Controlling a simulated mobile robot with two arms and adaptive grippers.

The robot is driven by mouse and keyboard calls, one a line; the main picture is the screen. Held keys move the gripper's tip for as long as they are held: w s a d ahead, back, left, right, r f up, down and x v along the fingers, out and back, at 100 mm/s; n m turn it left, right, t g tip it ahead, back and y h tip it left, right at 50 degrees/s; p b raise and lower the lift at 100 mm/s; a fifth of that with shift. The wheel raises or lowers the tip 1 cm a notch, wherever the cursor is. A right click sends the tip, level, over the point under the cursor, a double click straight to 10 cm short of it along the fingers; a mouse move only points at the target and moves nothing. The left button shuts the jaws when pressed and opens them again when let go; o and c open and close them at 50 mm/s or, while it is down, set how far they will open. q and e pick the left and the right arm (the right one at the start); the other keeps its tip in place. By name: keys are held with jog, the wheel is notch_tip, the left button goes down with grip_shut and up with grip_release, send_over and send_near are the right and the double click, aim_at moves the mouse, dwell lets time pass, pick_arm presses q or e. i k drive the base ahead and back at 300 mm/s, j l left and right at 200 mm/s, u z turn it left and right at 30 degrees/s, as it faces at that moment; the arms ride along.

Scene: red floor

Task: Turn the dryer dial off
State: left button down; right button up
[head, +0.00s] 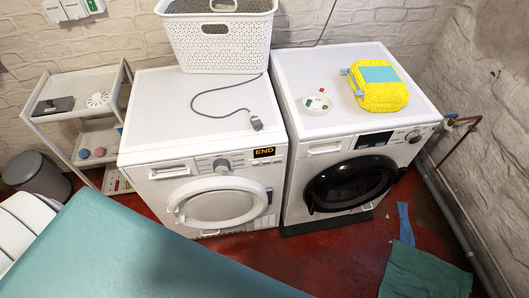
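Two white front-loading machines stand side by side. The left machine (190,130) has a white round door (218,203), a grey dial (221,165) on its panel and a display (264,152) reading "END" in orange. The right machine (330,105) has a black round door (352,184), a dark display (374,139) and a dial (413,137) near its right end. No readable label tells which is the dryer. Both doors look closed. The dial marks are too small to read. Neither of my grippers is in view.
A white basket (217,38), a cable with a plug (256,122), a yellow bag (380,97) and a small white dish (317,104) sit on the machines. A teal padded surface (130,255) fills the lower left foreground. Green cloth (425,272) lies on the red floor (330,265).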

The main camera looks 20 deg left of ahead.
aim_at(220, 165)
jog(key=u, duration=1.2)
